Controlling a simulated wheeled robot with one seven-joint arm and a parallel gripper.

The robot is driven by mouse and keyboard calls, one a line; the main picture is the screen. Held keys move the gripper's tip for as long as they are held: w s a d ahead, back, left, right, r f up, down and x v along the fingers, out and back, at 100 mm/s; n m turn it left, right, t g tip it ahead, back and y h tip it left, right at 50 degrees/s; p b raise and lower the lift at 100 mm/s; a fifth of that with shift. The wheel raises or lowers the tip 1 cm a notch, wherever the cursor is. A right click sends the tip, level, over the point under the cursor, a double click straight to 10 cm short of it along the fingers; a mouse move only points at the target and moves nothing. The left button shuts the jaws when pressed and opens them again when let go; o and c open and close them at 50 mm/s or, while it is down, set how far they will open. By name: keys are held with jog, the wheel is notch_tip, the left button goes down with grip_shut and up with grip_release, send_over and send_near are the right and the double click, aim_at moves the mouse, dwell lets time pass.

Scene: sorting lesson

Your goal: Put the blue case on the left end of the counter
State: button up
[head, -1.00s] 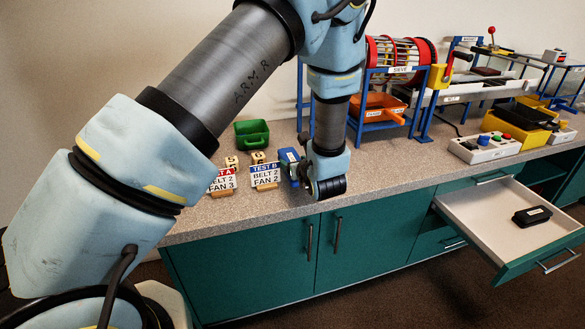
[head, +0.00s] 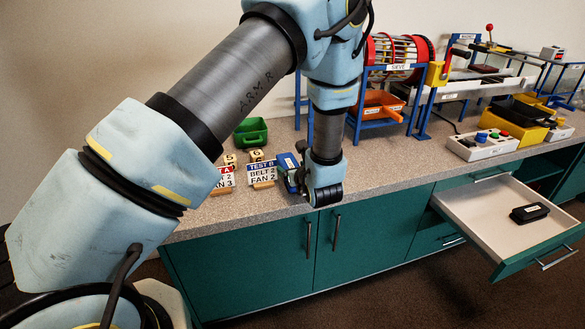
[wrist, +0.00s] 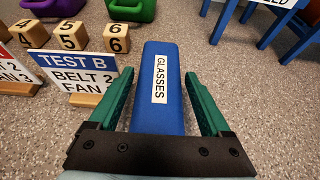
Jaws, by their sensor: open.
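The blue case (wrist: 160,110) lies on the counter with a white label reading GLASSES. In the wrist view it is between the two green fingers of my gripper (wrist: 160,105), which are open, with a gap on each side of the case. In the head view the case (head: 287,161) shows partly beside my gripper (head: 298,178), whose fingers are mostly hidden behind my wrist. The counter (head: 230,208) runs across the picture, its left part largely hidden by my arm.
Left of the case stands the TEST B sign (head: 262,171), with a TEST A sign (head: 224,176) beyond it. Number blocks (wrist: 119,38) and a green bin (head: 251,132) are behind. The blue-framed sieve (head: 390,95) stands to the right. An open drawer (head: 480,212) holds a black case (head: 530,213).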

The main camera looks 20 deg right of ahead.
jog(key=shift+r, duration=0.3)
jog(key=b+v, duration=0.1)
jog(key=v, duration=1.1)
jog(key=w+a+r+n+g+y, duration=0.1)
jog(key=w+a+n+y, duration=0.25)
jog(key=a, duration=0.35)
jog(key=w+a+r+n+g+y, duration=0.1)
jog(key=w+a+n+g+y, duration=0.15)
jog(key=a+n, duration=0.4)
jog(key=s+a+r+n+g+h, duration=0.2)
jog(key=s+a+r+n+g, duration=0.1)
jog(key=a+n, duration=0.8)
jog(key=s+a+r+n+g+h, duration=0.2)
jog(key=a+n+g, duration=0.3)
jog(key=a+n, duration=0.6)
jog(key=s+n, duration=0.1)
jog(key=n, duration=0.3)
jog(key=shift+r+h, duration=0.3)
jog(key=shift+r, duration=0.05)
